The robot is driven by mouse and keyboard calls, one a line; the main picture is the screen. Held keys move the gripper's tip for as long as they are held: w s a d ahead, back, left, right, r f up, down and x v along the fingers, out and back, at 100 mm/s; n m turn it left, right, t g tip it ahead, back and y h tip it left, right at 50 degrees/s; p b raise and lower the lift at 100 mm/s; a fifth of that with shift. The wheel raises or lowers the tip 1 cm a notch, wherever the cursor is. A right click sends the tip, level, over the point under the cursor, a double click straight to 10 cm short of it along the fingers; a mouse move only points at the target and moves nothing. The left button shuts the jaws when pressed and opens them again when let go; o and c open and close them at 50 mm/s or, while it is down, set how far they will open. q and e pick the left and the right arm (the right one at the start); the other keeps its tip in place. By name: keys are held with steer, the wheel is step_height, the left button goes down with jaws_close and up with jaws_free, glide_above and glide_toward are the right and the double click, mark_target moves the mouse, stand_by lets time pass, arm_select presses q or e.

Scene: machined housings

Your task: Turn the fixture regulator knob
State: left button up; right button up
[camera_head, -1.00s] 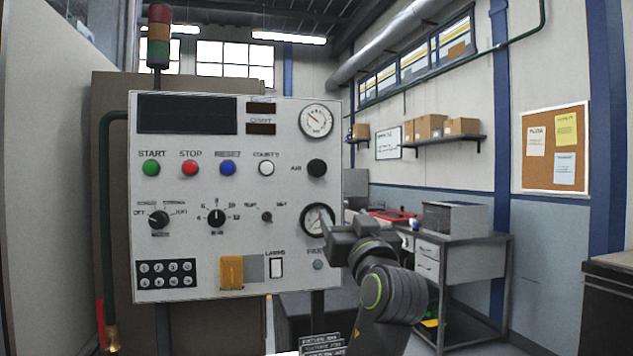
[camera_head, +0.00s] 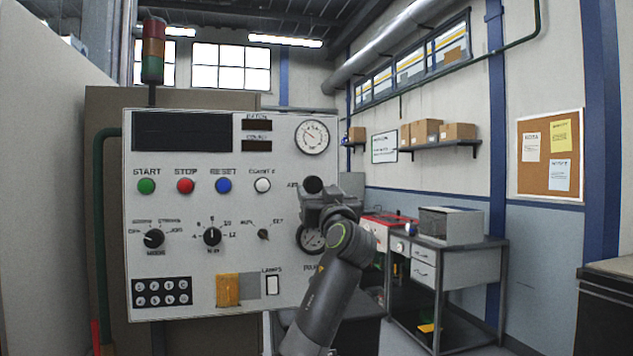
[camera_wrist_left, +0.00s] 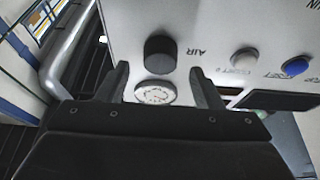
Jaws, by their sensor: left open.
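The control panel (camera_head: 190,280) stands upright in front of me. In the left wrist view the panel is upside down, and the black knob (camera_wrist_left: 160,53) shows between and just beyond the fingertips. My left gripper (camera_wrist_left: 161,75) is open and empty, and I see no contact with the knob. My right gripper is not in view.
The upper gauge (camera_head: 312,137) sits above the knob. A row of buttons, including the white button (camera_head: 262,185), lies to its left. Lower on the panel are selector knobs (camera_head: 212,236) and a yellow part (camera_head: 228,290). A workbench (camera_head: 445,258) stands behind at right.

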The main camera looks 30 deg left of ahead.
mark_target(313, 185)
arm_select(q)
steer(key=shift+x, duration=1)
steer(key=shift+w+a+r, duration=0.15)
steer(key=shift+w+a, duration=0.1)
steer(key=shift+a, duration=0.05)
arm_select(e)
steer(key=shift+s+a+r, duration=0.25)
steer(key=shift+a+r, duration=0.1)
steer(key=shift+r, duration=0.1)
arm_select(q)
steer(key=c, duration=1)
steer(key=shift+o, duration=0.2)
steer(key=shift+p, duration=0.3)
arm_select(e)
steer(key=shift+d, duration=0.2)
arm_select(q)
steer(key=shift+m, duration=0.3)
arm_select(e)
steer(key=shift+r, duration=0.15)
